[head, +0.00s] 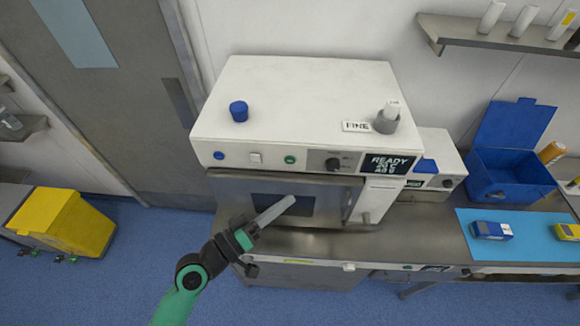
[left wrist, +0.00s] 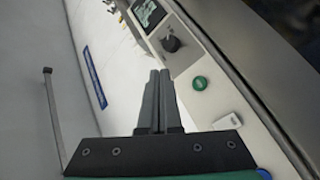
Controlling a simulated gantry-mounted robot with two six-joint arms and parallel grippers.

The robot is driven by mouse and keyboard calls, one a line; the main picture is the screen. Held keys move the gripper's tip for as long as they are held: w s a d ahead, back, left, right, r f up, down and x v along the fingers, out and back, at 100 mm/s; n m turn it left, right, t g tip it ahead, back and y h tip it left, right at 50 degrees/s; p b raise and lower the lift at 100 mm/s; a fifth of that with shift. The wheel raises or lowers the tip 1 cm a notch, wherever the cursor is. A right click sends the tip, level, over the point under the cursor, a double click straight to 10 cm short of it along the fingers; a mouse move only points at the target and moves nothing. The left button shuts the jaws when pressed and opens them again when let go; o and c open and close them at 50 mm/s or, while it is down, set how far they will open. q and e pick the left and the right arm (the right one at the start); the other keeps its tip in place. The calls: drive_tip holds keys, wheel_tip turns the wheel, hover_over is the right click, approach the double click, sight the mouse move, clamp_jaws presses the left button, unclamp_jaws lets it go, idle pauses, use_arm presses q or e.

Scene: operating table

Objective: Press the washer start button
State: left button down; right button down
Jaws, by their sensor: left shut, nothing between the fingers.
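The washer (head: 290,105) is a white boxy machine on a steel bench. Its front panel carries a blue button (head: 218,155), a white rocker switch (head: 256,158), a green button (head: 290,160), a dark knob (head: 333,164) and a display (head: 388,164) reading READY. Which button is the start one is not labelled legibly. My left gripper (head: 292,200) is shut and empty, in front of the door below the green button, apart from the panel. In the left wrist view the shut fingers (left wrist: 158,78) show with the green button (left wrist: 199,83) to their right. My right gripper is out of view.
A smaller white unit, an open blue box (head: 510,178) and a blue mat (head: 520,240) lie to the right. A yellow bin (head: 65,220) stands at left.

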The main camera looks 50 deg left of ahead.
sight(290, 160)
use_arm(q)
drive_tip(key=shift+s+a+f, duration=0.1)
drive_tip(key=shift+a+f, duration=0.25)
drive_tip(key=w+a+b, duration=0.2)
drive_tip(key=w+a, duration=0.4)
drive_tip(key=shift+w, duration=0.25)
drive_tip(key=shift+d, duration=0.1)
drive_tip(key=shift+w, duration=0.1)
idle(1.9)
drive_tip(key=shift+w+a+b, duration=0.2)
drive_tip(key=shift+a+b, duration=0.1)
drive_tip(key=shift+b, duration=0.1)
